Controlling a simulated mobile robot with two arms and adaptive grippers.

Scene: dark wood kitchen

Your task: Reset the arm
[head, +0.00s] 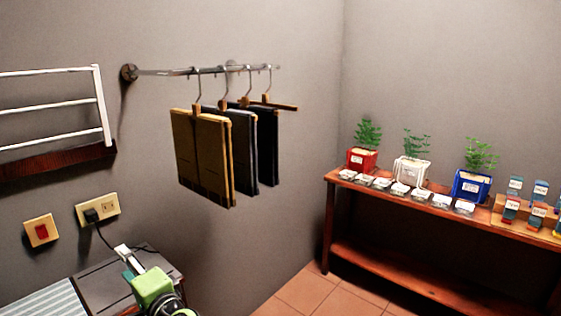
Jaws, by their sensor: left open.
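My left gripper (130,260) shows at the bottom left of the head view, with a green body and pale, light-coloured finger parts. It is open and I see nothing held in it. It appears in front of a dark counter or board top (112,281); whether it touches that surface I cannot tell. The rest of the left arm is cut off by the lower edge. My right gripper is not in view.
A wall rail (165,72) holds hangers with folded brown and dark cloths (203,155). A black plug (91,215) with a cord sits in a wall socket near the gripper. A wooden shelf table (400,262) with potted plants stands at the right.

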